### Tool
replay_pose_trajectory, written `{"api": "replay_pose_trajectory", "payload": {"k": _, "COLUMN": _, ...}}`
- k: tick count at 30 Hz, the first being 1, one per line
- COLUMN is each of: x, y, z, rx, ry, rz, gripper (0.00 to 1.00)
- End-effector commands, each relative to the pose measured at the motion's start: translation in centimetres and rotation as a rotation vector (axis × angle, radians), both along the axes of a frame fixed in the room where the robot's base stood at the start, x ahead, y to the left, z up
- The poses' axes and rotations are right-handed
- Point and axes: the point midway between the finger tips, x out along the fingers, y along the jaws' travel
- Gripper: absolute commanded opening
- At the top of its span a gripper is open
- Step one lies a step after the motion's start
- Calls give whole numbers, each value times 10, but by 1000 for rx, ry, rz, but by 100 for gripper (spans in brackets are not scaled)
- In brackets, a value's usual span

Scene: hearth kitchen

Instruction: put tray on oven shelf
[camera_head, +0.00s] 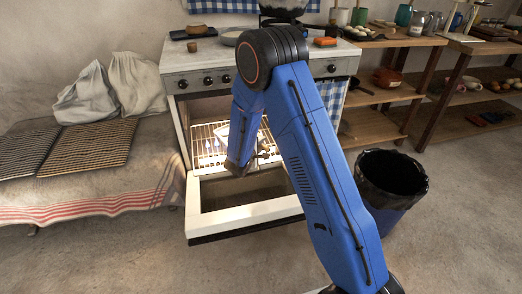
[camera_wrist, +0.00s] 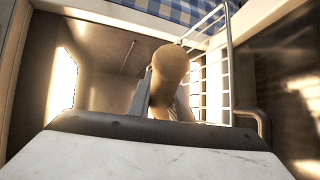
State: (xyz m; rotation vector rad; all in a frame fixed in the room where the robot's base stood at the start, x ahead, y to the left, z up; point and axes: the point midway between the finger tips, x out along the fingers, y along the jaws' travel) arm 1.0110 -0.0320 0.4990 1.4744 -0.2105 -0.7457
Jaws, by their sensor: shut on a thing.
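The oven stands open, with its door (camera_head: 245,217) folded down and its wire shelf (camera_head: 203,148) lit inside. The shelf also shows at the right of the wrist view (camera_wrist: 225,75). My gripper (camera_head: 262,150) is at the oven mouth, mostly hidden by my arm, and is shut on the tray. A pale piece, seemingly the tray (camera_head: 223,132), shows left of my forearm at the shelf. Whether the tray touches the shelf I cannot tell.
A black-lined bin (camera_head: 392,178) stands right of the oven. A bench with a striped cloth (camera_head: 110,205) stands at the left. Pans and small things cover the stovetop (camera_head: 215,55). Wooden shelves (camera_head: 385,95) stand at the right. The floor in front is clear.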

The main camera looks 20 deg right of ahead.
Motion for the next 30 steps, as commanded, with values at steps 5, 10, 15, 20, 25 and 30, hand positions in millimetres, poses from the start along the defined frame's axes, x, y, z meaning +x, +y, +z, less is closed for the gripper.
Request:
{"api": "replay_pose_trajectory", "payload": {"k": 5, "x": 0, "y": 0, "z": -20, "rx": -1, "ry": 1, "rz": -1, "gripper": 0}}
{"api": "replay_pose_trajectory", "payload": {"k": 10, "x": 0, "y": 0, "z": -37, "rx": 0, "ry": 0, "rz": 0, "gripper": 0}}
{"api": "replay_pose_trajectory", "payload": {"k": 15, "x": 0, "y": 0, "z": -37, "rx": 0, "ry": -1, "rz": 0, "gripper": 0}}
{"api": "replay_pose_trajectory", "payload": {"k": 20, "x": 0, "y": 0, "z": -38, "rx": 0, "ry": 0, "rz": 0, "gripper": 37}}
{"api": "replay_pose_trajectory", "payload": {"k": 25, "x": 0, "y": 0, "z": -38, "rx": 0, "ry": 0, "rz": 0, "gripper": 37}}
{"api": "replay_pose_trajectory", "payload": {"k": 30, "x": -3, "y": 2, "z": -36, "rx": 0, "ry": 0, "rz": 1, "gripper": 37}}
